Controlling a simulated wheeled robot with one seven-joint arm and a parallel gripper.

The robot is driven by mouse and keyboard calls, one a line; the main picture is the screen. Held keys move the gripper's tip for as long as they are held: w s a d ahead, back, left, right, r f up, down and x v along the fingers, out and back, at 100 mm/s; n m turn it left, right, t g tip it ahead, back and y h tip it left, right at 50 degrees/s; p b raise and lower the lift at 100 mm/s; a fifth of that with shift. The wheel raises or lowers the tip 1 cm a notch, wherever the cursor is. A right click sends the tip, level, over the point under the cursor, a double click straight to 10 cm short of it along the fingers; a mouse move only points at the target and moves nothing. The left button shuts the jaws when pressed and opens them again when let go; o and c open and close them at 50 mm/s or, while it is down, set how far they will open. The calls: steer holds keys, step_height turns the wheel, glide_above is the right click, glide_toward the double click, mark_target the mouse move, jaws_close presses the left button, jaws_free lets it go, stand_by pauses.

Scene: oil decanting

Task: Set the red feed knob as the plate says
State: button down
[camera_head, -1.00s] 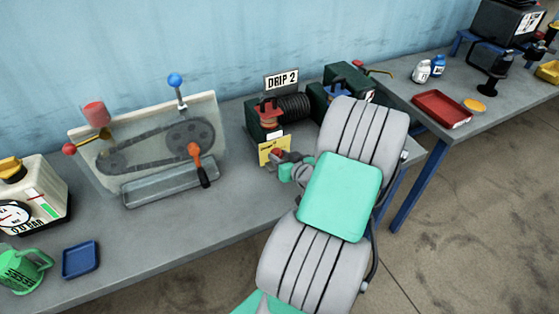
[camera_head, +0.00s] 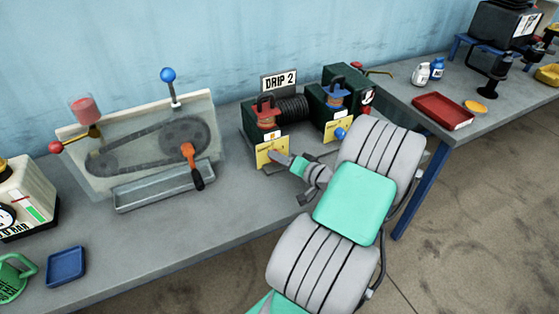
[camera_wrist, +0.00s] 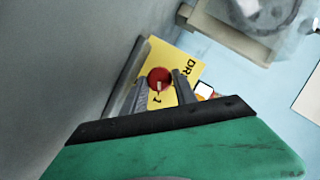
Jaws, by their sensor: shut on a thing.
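The red feed knob (camera_wrist: 159,78) shows in the wrist view in front of a yellow plate (camera_wrist: 185,64), with a short pale mark on its face. The plate carries a "1" and part of a word starting "DR". My gripper (camera_wrist: 160,84) is shut on the knob, one finger on each side. In the head view my gripper (camera_head: 283,158) is at the left yellow plate (camera_head: 268,150), below the red-topped oiler (camera_head: 266,115); the knob is hidden there. A white sign (camera_head: 280,82) behind the oilers reads "DRIP 2".
A blue-topped oiler (camera_head: 337,97) with its own yellow plate and blue knob (camera_head: 341,134) stands close to the right of my gripper. A belt-drive panel (camera_head: 150,145) stands to the left. A red tray (camera_head: 441,110) lies on the right bench. The front middle of the bench is clear.

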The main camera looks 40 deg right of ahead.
stand_by(0.3)
steer(key=c, duration=1)
jaws_free()
steer(key=shift+o, duration=0.2)
